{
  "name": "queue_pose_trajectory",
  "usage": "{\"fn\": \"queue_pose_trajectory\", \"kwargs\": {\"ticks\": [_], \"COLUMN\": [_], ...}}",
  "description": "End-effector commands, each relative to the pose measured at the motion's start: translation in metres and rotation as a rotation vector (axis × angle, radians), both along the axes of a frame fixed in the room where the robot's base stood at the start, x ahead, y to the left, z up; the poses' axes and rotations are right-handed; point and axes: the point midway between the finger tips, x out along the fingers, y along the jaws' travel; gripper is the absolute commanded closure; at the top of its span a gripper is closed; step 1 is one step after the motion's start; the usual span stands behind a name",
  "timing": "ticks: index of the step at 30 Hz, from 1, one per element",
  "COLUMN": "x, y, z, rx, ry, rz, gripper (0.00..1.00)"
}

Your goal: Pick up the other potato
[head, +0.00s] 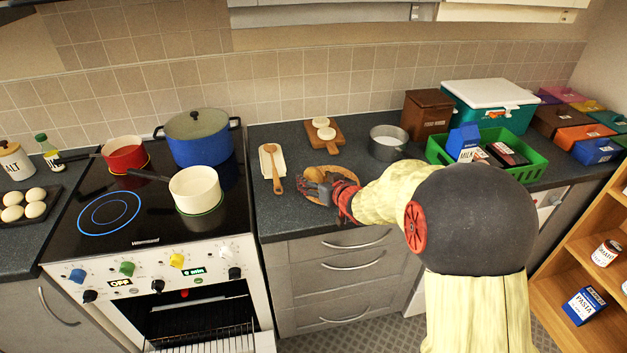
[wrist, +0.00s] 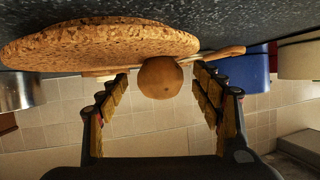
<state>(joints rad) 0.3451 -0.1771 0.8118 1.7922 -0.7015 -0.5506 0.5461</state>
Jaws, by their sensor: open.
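A round brown potato (head: 313,174) rests on a round cork mat (head: 309,195) on the worktop. In the wrist view, which looks upside down, the potato (wrist: 160,78) shows by the edge of the cork mat (wrist: 90,42). My gripper (wrist: 158,88) is open, with one finger on each side of the potato; I cannot tell whether either touches it. In the head view my gripper (head: 326,190) is low over the mat and hides part of it. I see no second potato clearly.
A wooden spoon (head: 275,170) lies left of the mat, and a small cutting board (head: 331,147) with white rounds is behind. A metal pot (head: 388,143) and green crate (head: 527,172) stand to the right. The stove (head: 140,200) with pots is at left.

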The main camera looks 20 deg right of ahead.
Motion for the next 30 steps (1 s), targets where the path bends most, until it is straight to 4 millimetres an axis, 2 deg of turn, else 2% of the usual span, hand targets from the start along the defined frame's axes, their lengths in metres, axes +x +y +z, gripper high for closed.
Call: {"fn": "queue_pose_trajectory", "kwargs": {"ticks": [2,5,30], "x": [-0.0001,-0.0003,-0.0005], "y": [0.0000,0.0000,0.0000], "z": [0.0005,0.0004,0.0000], "rx": [0.000,0.000,0.000], "ry": [0.000,0.000,0.000], "rz": [0.000,0.000,0.000], "gripper": [0.34,0.39,0.87]}}
